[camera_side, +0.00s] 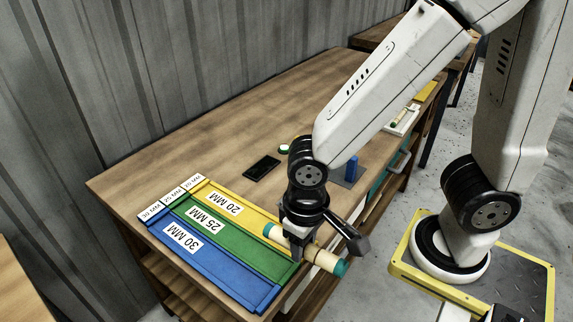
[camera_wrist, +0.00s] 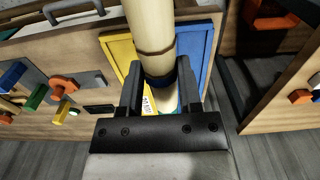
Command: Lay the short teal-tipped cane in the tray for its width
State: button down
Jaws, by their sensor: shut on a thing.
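My gripper (camera_side: 298,232) is shut on the short cane (camera_side: 322,258), a pale rod with teal ends, in the side view. The cane is held crosswise near the front ends of the trays, its right end reaching past them. In the wrist view the cane (camera_wrist: 152,30) runs between both fingers of my gripper (camera_wrist: 160,92), with a dark band near them. The yellow 20 MM tray (camera_side: 245,199), green 25 MM tray (camera_side: 245,252) and blue 30 MM tray (camera_side: 215,267) lie side by side. The cane hides part of them; its height above them is hard to tell.
A black flat device (camera_side: 262,167) and a small white-and-green round item (camera_side: 284,149) lie behind my gripper. A blue peg on a grey plate (camera_side: 351,170) stands to its right. The wooden table (camera_side: 150,180) is clear at the back left.

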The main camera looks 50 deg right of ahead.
jog(key=shift+w+a, duration=0.1)
jog(key=shift+w, duration=0.05)
jog(key=shift+w+a+f, duration=0.15)
jog(key=shift+w+a, duration=0.1)
jog(key=shift+w, duration=0.25)
jog(key=w+a+f, duration=0.2)
jog(key=w, duration=0.3)
jog(key=w+a+f, duration=0.2)
jog(key=w+f, duration=0.1)
jog(key=w, duration=0.3)
jog(key=shift+w+a+f+t, duration=0.15)
jog(key=shift+w+a+t, duration=0.1)
jog(key=shift+a+t, duration=0.15)
jog(key=shift+f, duration=0.15)
jog(key=shift+f, duration=2.95)
jog(key=shift+c, duration=1)
grip_release()
